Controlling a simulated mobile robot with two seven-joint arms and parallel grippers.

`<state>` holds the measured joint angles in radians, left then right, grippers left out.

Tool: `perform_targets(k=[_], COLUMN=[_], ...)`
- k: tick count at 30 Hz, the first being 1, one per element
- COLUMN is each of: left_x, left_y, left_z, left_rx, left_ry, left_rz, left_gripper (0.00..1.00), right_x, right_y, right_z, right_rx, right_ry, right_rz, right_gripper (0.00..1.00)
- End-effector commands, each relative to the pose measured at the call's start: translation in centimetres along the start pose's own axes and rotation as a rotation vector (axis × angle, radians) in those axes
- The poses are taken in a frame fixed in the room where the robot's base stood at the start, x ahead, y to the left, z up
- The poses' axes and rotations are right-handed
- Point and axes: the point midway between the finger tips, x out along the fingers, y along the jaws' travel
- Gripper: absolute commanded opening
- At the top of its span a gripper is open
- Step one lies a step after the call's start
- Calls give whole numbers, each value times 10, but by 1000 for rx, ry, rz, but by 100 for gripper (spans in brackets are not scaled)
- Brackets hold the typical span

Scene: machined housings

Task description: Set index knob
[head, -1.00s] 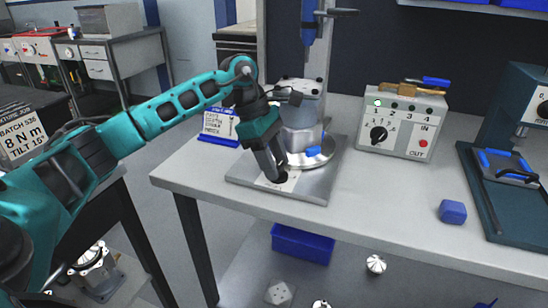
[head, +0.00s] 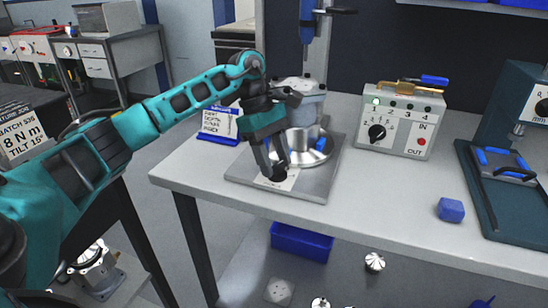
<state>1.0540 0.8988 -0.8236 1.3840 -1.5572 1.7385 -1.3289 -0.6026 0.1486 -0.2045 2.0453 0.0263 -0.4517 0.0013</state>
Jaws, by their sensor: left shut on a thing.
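The black index knob (head: 279,174) sits on a pale label at the front of the grey fixture plate (head: 312,187) on the bench. My left gripper (head: 271,170) points down over the knob, shut on it, and its fingers hide part of the knob. The knob's pointer and the label's marks are too small to read. Behind the gripper, a grey machined housing (head: 302,108) stands on a round metal disc (head: 312,157) with a blue part at its side. My right gripper is not in view.
A control box (head: 404,121) with a black dial, numbers 1 to 4 and a green light stands behind right. A blue block (head: 451,210) lies on the bench. A blue tool (head: 308,30) hangs above the housing. The bench's front right is mostly clear.

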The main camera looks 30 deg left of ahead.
Motion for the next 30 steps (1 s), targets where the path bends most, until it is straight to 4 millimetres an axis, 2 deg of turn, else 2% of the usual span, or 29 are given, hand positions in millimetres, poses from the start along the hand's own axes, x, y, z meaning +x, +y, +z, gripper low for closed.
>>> perform_targets(k=[3,4,12,30], left_x=[-1,-1,-1,-8], left_y=[0,0,1,2], left_z=[0,0,0,2], left_rx=[2,2,-1,-6], left_ry=[-2,-2,0,3], left_rz=[1,1,4,14], left_gripper=[17,48,72,72], right_x=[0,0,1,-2], right_y=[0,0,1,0], right_z=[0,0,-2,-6], right_rx=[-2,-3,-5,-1], right_ry=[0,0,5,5], right_rz=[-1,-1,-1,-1], right_gripper=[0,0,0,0])
